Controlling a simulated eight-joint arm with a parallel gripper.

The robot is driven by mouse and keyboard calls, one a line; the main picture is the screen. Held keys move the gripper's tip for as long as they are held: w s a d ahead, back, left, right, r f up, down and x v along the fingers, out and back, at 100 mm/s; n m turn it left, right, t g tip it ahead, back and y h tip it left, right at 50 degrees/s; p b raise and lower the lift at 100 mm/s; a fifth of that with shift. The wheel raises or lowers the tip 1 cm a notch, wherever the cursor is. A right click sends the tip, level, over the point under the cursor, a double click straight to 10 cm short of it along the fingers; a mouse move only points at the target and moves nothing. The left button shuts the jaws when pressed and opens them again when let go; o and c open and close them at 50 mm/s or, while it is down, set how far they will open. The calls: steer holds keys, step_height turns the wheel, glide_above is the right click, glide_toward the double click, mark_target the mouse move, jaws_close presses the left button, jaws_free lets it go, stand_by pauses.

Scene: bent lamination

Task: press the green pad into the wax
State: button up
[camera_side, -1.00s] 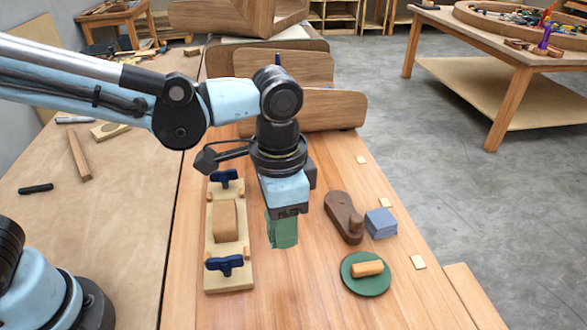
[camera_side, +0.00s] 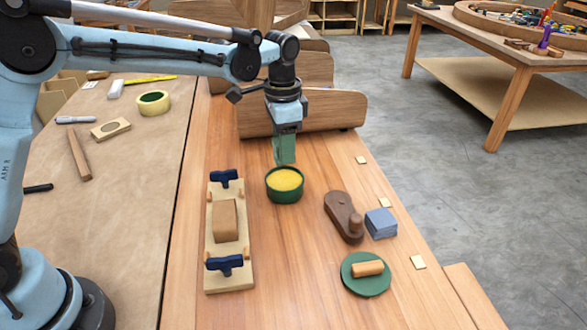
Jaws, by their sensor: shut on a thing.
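My gripper (camera_side: 285,133) is shut on the green pad (camera_side: 284,150), which hangs upright below it. The wax (camera_side: 285,180) is a yellow fill in a round, dark green tin (camera_side: 285,196) on the wooden bench. The pad is just above and behind the tin's far rim in the picture. I cannot tell whether its lower edge touches the tin, but the wax surface looks smooth and in full view. The fingertips are partly hidden by the pad.
Left of the tin is a clamping board (camera_side: 229,275) with blue knobs and a wooden block. To the right are a brown wooden plane (camera_side: 342,213), a blue-grey block (camera_side: 381,223) and a green disc (camera_side: 366,287) with a wooden handle. A curved wooden panel (camera_side: 335,110) stands behind.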

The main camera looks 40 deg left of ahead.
glide_above(284, 181)
steer(key=shift+f, duration=2.6)
steer(key=shift+f, duration=0.6)
steer(key=shift+r, duration=3.55)
steer(key=s+a+r+n, duration=0.4)
steer(key=s, duration=0.3)
steer(key=s+a+r+n, duration=0.3)
steer(key=s+a, duration=0.1)
steer(key=s, duration=0.3)
steer(key=shift+a+r+n, duration=0.35)
steer(key=shift+r+n, duration=0.05)
